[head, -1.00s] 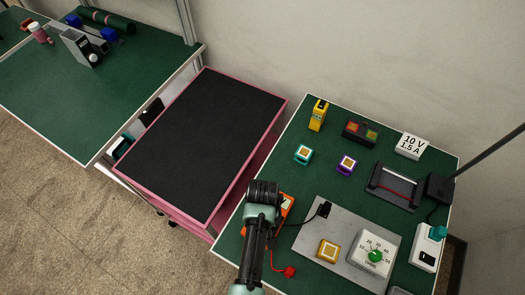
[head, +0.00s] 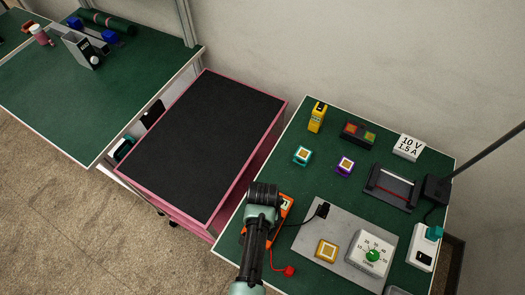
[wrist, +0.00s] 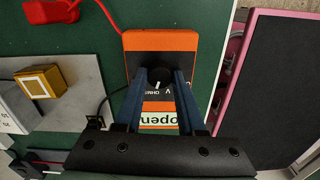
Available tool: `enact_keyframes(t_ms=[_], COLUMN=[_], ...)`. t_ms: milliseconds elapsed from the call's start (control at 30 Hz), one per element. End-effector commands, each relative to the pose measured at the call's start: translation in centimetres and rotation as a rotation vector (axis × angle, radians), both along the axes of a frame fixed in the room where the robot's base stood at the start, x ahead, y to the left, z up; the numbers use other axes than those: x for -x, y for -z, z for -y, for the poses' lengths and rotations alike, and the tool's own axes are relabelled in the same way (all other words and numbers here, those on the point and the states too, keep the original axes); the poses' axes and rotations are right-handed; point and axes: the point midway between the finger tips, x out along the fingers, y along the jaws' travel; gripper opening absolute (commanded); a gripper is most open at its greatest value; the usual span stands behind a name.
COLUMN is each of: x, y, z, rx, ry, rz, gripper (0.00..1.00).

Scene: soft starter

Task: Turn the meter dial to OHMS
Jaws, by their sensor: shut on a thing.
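The orange meter (wrist: 190,50) lies on the green bench; in the head view the orange meter (head: 289,208) is mostly hidden behind my arm. Its black round dial (wrist: 159,75) has a white pointer mark facing the display side, near the labels "OHMS" and "V", which the fingers partly cover. I cannot tell exactly which label the mark meets. The display (wrist: 158,119) reads "open". My gripper (wrist: 161,76) is shut on the dial, one blue finger on each side. In the head view its fingertips are hidden.
A grey plate (head: 345,225) with a yellow-framed block (head: 326,251) and a white knob box (head: 370,252) lies right of the meter. A black lead and a red lead with a red plug (head: 290,270) run nearby. A pink-edged cart (head: 200,145) stands left.

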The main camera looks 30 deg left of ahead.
Motion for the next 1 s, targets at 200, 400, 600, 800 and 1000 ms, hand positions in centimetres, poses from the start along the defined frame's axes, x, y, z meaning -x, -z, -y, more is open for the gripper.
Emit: enact_keyframes(t_ms=[200,400,600,800,1000], x=[-0.12,-0.13,-0.14,-0.11,-0.05], y=[-0.05,-0.05,-0.06,-0.04,-0.02], z=[0.0,0.02,0.02,0.01,0.02], rx=[-0.001,0.0,0.0,0.0,0.0], ry=[0.034,0.038,0.037,0.037,0.037], rz=[0.003,0.004,0.004,0.003,0.001], gripper=[0.0,0.0,0.0,0.69,0.69])
